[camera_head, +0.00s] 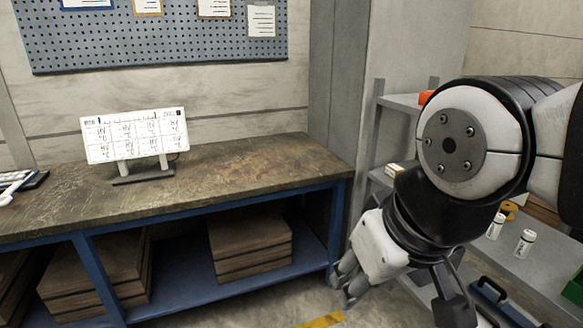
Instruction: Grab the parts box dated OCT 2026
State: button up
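No parts box with a readable OCT 2026 date shows in the head view. A small white and orange box (393,170) sits on the grey shelf unit at the right, partly hidden by my arm. Its label is too small to read. A green box or bin (575,288) shows in part at the right edge. My gripper (450,295) hangs at the lower end of my arm, in front of the shelf unit. Its fingers are dark and partly cut off by the bottom edge. I cannot tell whether it is open or shut.
A workbench (230,165) with a blue frame carries a white board on a stand (135,137). Brown boxes (250,245) lie on its lower shelf. The shelf unit (540,270) holds white bottles (525,243) and an orange item (427,97). The bench top's right side is clear.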

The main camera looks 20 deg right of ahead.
aim_at(392, 170)
jog(key=i+z, duration=0.35)
jog(key=z, duration=0.15)
jog(key=i+j+z, duration=0.25)
jog(key=z, duration=0.2)
jog(key=i+j+z, duration=0.35)
jog(key=z, duration=0.15)
